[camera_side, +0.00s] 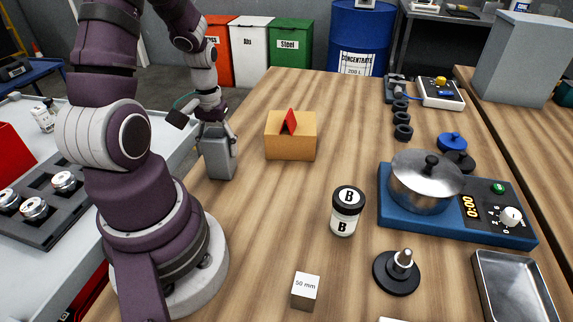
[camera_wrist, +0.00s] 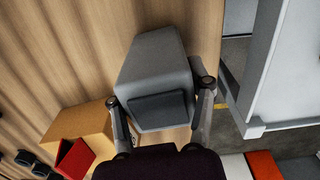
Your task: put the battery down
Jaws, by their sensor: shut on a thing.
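The battery is a grey block (camera_side: 219,158) near the left edge of the wooden table in the side view. In the wrist view the battery (camera_wrist: 152,58) fills the middle, with a darker panel on its near face. My gripper (camera_side: 216,134) is above it in the side view, with its fingers around the upper part. In the wrist view my gripper (camera_wrist: 161,93) has one finger on each side of the battery and is shut on it. The battery looks upright; I cannot tell whether its base touches the table.
A tan box (camera_side: 290,143) with a red wedge (camera_side: 289,121) stands right of the battery. A jar marked B (camera_side: 347,211), a 50 mm cube (camera_side: 305,291) and a pot (camera_side: 425,184) on a blue hotplate (camera_side: 455,222) are farther right. Bare wood lies between box and jar.

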